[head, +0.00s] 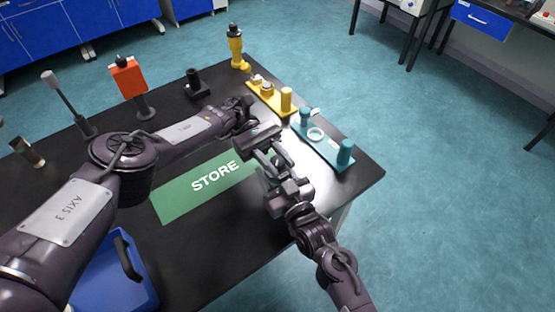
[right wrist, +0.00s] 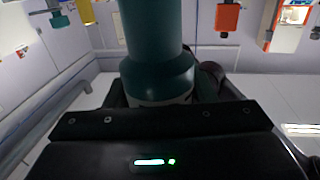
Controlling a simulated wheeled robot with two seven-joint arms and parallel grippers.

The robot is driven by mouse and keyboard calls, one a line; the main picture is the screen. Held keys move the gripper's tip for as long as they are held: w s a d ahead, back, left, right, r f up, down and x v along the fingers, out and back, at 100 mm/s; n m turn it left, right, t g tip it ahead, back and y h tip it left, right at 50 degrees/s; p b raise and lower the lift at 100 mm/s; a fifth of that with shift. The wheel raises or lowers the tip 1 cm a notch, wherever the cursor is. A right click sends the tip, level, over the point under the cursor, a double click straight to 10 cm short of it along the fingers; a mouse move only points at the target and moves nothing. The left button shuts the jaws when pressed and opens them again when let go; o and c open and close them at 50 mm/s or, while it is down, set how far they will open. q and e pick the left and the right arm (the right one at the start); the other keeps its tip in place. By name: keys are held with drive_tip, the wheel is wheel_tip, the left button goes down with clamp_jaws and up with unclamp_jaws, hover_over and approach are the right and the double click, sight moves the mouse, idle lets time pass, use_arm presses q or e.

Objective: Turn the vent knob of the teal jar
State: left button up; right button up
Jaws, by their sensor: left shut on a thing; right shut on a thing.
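The teal jar (right wrist: 158,82) fills the top middle of the right wrist view, a narrower cylinder joined to a wider shoulder. My right gripper (right wrist: 160,105) is shut on it. In the head view my right gripper (head: 270,178) is over the table's right part, just below my left gripper (head: 280,158). The left gripper is shut, with its fingers close to the right one; what lies between them is mostly hidden. The vent knob cannot be made out clearly.
A teal stand (head: 331,153) with posts and a ring lies right of the grippers, near the table edge. A yellow stand (head: 258,93) and a yellow jar (head: 236,50) are behind. A green STORE mat (head: 175,205) lies left. A blue bin (head: 135,290) is at the lower left.

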sight(277, 160)
idle(0.3)
use_arm(q)
drive_tip(key=o, duration=1)
drive_tip(key=shift+c, duration=0.2)
drive_tip(key=shift+r, duration=0.1)
wheel_tip(277, 160, up, 10)
drive_tip(key=shift+f, duration=0.1)
